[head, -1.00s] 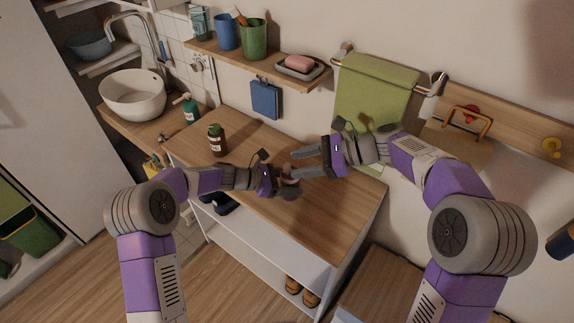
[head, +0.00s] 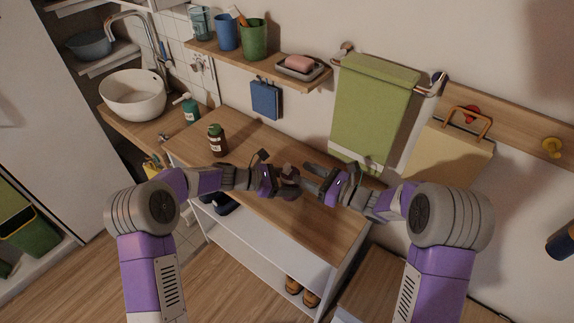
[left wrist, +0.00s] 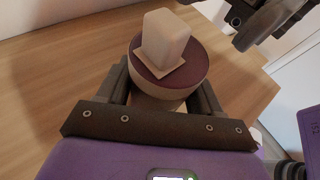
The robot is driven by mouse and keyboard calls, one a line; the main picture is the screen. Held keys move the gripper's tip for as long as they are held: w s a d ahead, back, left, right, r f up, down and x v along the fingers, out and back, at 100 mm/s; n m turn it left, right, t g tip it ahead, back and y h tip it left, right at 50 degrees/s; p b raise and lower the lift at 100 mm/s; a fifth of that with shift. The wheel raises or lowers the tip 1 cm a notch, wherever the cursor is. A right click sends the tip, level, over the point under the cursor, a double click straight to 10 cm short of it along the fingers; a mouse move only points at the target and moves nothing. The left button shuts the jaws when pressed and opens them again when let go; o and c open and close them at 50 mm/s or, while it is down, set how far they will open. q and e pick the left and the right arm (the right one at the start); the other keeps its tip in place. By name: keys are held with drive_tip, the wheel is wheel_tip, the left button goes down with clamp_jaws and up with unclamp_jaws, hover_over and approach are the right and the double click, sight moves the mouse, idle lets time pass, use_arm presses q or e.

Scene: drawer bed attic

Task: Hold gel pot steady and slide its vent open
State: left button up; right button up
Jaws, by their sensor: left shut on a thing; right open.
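The gel pot (head: 289,171) is small and dark in the head view, above the wooden top of the cabinet. In the left wrist view the gel pot (left wrist: 140,72) is round, with a beige body, a maroon top and a raised pale block on a thin plate. My left gripper (head: 283,180) is shut around its body; its fingers show on both sides in the left wrist view. My right gripper (head: 307,180) is open just right of the pot, fingers pointing at it. Part of it shows at the upper right of the left wrist view (left wrist: 265,22). Whether it touches the pot is unclear.
A dark bottle (head: 216,140) stands on the cabinet top (head: 255,138) behind my left gripper. A green towel (head: 372,110) hangs on the wall behind my right arm. A shelf (head: 225,58) with cups and a soap dish is above. The cabinet's front right is clear.

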sight(289, 166)
drive_tip(key=x, duration=0.6)
drive_tip(key=shift+w+a, duration=0.2)
drive_tip(key=shift+a, duration=0.1)
clamp_jaws()
